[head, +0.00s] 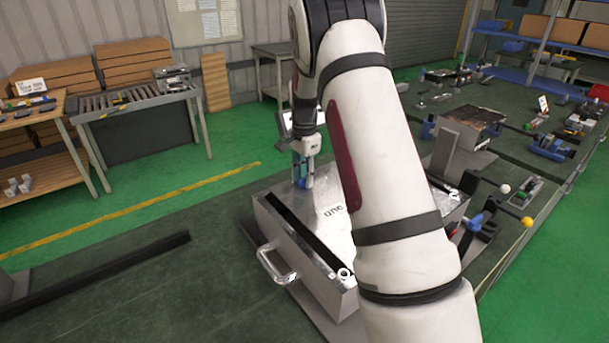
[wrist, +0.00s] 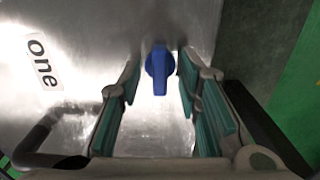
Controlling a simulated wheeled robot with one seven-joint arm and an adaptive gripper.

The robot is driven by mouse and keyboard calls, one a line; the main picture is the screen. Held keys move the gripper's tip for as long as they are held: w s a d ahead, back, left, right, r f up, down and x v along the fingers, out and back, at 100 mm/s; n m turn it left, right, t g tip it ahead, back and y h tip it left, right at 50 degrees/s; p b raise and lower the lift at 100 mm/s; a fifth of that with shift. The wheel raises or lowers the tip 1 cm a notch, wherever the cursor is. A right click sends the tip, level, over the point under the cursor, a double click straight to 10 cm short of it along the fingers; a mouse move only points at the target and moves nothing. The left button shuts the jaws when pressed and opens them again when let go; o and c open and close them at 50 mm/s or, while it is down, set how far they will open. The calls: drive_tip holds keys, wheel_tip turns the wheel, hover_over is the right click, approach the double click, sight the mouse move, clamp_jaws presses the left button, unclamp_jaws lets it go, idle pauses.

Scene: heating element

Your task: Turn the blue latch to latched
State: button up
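The blue latch (wrist: 159,68) is a small blue knob with a straight handle on a shiny metal surface. In the wrist view its handle points toward the bottom of the picture. My gripper (wrist: 157,85) is open, with one teal-padded finger on each side of the latch and a gap to both. In the head view my gripper (head: 301,178) is at the far side of the metal box (head: 325,285), near its top. There the latch cannot be told apart from the gripper, and my arm covers part of the box.
A label reading "one" (wrist: 43,61) is on the metal surface. A metal handle (head: 277,264) sticks out from the box's front. A dark bar (head: 110,272) lies on the green table at left. Tools, including a yellow-tipped lever (head: 526,222), crowd the right side.

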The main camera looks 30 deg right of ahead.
clamp_jaws()
drive_tip(key=n+b, duration=0.1)
drive_tip(key=n, duration=0.2)
drive_tip(key=shift+n, duration=0.4)
drive_tip(key=n+b, duration=0.1)
drive_tip(key=n, duration=0.2)
drive_tip(key=shift+n, duration=0.4)
drive_tip(key=n, duration=0.5)
drive_tip(key=shift+b, duration=0.4)
drive_tip(key=n, duration=0.5)
drive_tip(key=shift+n, duration=0.3)
